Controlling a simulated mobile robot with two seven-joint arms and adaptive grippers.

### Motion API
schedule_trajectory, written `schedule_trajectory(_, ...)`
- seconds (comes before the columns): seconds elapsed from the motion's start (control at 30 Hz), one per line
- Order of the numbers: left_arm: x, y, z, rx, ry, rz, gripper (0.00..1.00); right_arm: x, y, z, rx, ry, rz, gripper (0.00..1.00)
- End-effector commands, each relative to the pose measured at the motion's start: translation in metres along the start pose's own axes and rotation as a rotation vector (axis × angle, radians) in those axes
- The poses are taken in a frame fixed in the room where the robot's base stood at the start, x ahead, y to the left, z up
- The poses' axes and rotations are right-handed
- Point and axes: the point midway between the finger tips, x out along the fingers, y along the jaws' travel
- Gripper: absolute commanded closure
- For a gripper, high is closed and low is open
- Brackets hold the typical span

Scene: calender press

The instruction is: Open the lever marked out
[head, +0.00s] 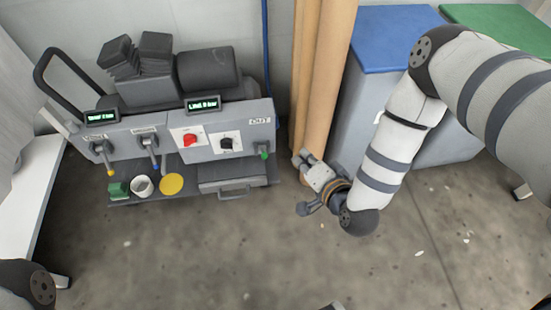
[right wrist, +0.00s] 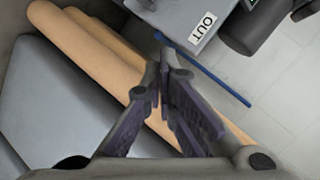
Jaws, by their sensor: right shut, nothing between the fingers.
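The label OUT (head: 260,121) is at the right end of the grey machine's front panel. Below it a short lever (head: 264,152) with a green tip points down. My right gripper (head: 312,181) is to the right of this lever and apart from it, beside the brown rolls. In the right wrist view its fingers (right wrist: 163,80) are shut with nothing between them. That view shows the OUT label (right wrist: 202,28) beyond the fingers, but I cannot make out the lever there. My left gripper is not in view.
Two other levers, yellow-tipped (head: 106,157) and blue-tipped (head: 153,154), hang on the left panel. A red knob (head: 190,140) and black knob (head: 227,144) sit between. Tall brown rolls (head: 316,80) and a blue-topped cabinet (head: 393,35) stand right.

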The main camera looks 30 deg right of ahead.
Motion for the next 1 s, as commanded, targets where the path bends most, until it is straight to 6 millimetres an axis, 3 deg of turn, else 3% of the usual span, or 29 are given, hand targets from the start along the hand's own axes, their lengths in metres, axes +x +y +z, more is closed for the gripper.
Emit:
schedule_trajectory(0.27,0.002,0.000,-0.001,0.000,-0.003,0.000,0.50,0.007,-0.001,0.000,-0.005,0.002,-0.001,1.00)
schedule_trajectory(0.73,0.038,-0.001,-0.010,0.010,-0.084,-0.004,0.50,0.106,0.004,0.002,-0.006,-0.001,0.003,1.00)
schedule_trajectory(0.8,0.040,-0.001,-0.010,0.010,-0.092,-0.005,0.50,0.106,0.004,0.018,-0.006,-0.006,0.005,1.00)
schedule_trajectory(1.0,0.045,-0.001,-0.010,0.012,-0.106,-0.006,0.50,0.110,0.001,0.036,-0.006,-0.002,0.003,1.00)
